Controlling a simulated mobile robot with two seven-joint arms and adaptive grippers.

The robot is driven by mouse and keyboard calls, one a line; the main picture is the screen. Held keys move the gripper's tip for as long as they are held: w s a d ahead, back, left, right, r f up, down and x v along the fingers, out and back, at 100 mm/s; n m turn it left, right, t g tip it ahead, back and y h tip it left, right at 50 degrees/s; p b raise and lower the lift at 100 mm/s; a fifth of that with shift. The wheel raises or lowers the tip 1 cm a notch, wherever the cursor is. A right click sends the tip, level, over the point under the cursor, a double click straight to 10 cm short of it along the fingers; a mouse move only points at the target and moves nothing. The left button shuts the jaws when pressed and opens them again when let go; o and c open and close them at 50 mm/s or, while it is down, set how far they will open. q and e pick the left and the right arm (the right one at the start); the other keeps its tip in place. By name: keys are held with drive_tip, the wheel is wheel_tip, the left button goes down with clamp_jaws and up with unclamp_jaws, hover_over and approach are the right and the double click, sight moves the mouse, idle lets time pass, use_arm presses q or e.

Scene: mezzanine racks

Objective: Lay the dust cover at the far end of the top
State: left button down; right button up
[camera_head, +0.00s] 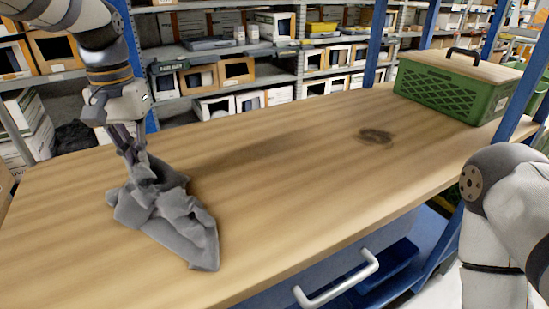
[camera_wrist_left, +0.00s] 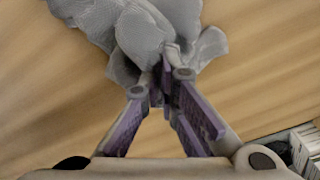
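The grey dust cover (camera_head: 172,222) lies crumpled on the left part of the wooden top (camera_head: 285,200). In the left wrist view, the dust cover (camera_wrist_left: 150,30) shows bunched at the fingertips. My left gripper (camera_head: 143,172) points down at the cover's upper part, and its fingertips (camera_wrist_left: 168,80) come close together with a fold of grey cloth at them. The cover spreads out on the wood below and in front of the fingers. My right arm comes in at the right edge; its gripper is outside the view.
A green crate (camera_head: 450,88) with a wooden lid and dark handle stands at the top's far right end. A dark mark (camera_head: 375,136) is on the wood. The middle of the top is clear. Blue posts and shelves with boxes stand behind. A drawer handle (camera_head: 337,281) is in front.

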use_arm(q)
drive_tip(key=shift+s+d, duration=0.1)
drive_tip(key=shift+s, duration=0.15)
drive_tip(key=shift+w+f, duration=0.1)
drive_tip(key=shift+w, duration=0.1)
drive_tip(key=c, duration=2.1)
unclamp_jaws()
drive_tip(key=o, duration=1)
wheel_tip(320, 180, up, 12)
drive_tip(key=shift+r, duration=0.1)
